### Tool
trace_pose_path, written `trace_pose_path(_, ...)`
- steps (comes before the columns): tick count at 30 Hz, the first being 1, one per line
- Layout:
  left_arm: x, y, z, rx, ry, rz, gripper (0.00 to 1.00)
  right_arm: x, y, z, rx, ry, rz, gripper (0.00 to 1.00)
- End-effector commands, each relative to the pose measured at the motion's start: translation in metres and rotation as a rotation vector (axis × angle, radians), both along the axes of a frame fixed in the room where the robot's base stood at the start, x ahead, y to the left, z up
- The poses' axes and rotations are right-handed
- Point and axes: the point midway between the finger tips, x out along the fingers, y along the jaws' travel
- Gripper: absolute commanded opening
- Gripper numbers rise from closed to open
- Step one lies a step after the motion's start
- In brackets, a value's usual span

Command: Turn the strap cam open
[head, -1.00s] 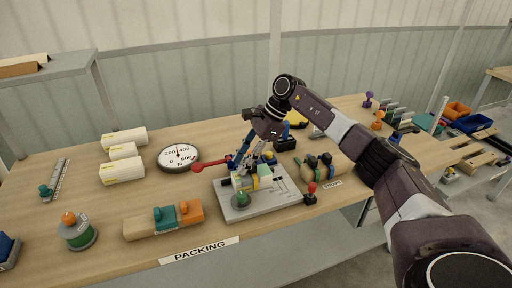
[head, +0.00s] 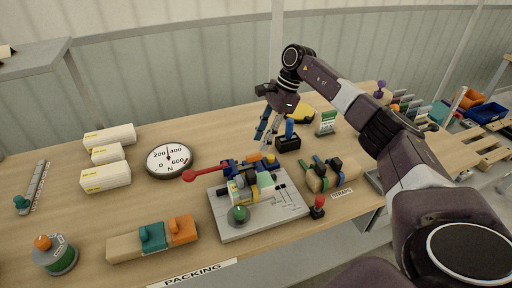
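A grey board (head: 228,227) on the table holds a clamp-like fixture with a pale roll, a yellow band, blue parts (head: 232,168) and a green knob (head: 238,214). A lever with a red ball end (head: 189,176) sticks out to its left. I cannot tell for certain which part is the strap cam; a wooden block with dark and green straps (head: 318,176) lies to the right, behind the STRAPS label. My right gripper (head: 267,143) hangs above and behind the fixture, apart from it, its fingers pointing down, apart and empty. My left gripper is not in view.
A round dial gauge (head: 170,158) and white boxes (head: 106,176) stand to the left. A black block with a blue post (head: 288,143) is close beside my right gripper. A small red-topped joystick (head: 318,207) stands at the board's right. The table between gauge and front block is clear.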

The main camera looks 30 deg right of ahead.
Motion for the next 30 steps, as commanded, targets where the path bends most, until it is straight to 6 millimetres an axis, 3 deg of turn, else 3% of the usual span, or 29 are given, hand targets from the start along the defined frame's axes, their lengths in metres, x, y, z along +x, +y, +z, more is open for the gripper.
trace_pose_path(9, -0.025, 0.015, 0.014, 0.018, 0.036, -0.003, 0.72, 0.004, 0.019, -0.042, 0.001, 0.001, 0.002, 0.3)
trace_pose_path(21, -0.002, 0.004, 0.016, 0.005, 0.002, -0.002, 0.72, 0.005, 0.022, -0.053, 0.0, 0.0, 0.0, 0.3)
trace_pose_path(30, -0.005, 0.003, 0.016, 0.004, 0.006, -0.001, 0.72, 0.005, 0.022, -0.052, 0.0, -0.001, 0.001, 0.0)
